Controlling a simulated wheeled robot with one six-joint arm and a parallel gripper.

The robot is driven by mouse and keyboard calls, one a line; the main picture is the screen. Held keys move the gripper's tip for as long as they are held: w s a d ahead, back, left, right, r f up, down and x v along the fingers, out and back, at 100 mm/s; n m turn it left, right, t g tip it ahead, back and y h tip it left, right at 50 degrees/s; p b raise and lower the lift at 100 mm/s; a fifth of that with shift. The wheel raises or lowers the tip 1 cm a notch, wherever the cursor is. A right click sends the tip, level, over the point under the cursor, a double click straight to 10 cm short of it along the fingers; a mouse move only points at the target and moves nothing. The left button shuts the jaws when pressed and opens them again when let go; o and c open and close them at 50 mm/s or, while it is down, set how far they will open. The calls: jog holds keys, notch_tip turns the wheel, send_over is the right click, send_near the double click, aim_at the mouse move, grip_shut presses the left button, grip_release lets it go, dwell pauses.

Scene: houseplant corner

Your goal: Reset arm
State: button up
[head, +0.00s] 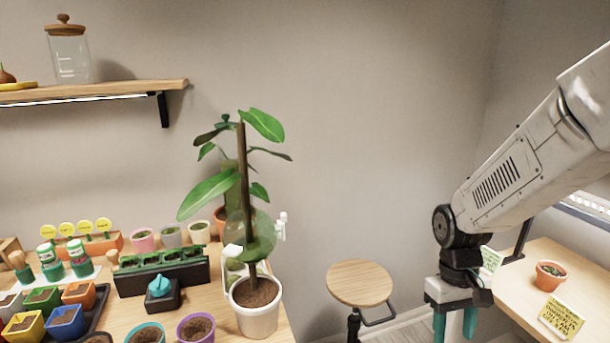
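My arm reaches in from the right edge and bends down to my gripper (455,325) at the bottom right. The fingertips run close to or past the bottom edge of the picture. My gripper hangs between the round wooden stool (360,283) and the desk at the right, and it appears clear of both.
At left, a wooden table holds a staked leafy plant in a white pot (255,318), a black seedling tray (160,272) and several small pots. A shelf (110,90) is above. The right desk (520,283) holds a terracotta pot (550,276) and a yellow note (561,318).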

jog(key=s+a+r+m+t, duration=0.1)
jog(key=s+r+t, duration=0.3)
jog(key=s+r, duration=1.2)
jog(key=shift+a+r+m+y, duration=0.3)
jog(key=shift+a+m, duration=0.1)
jog(key=shift+m, duration=0.1)
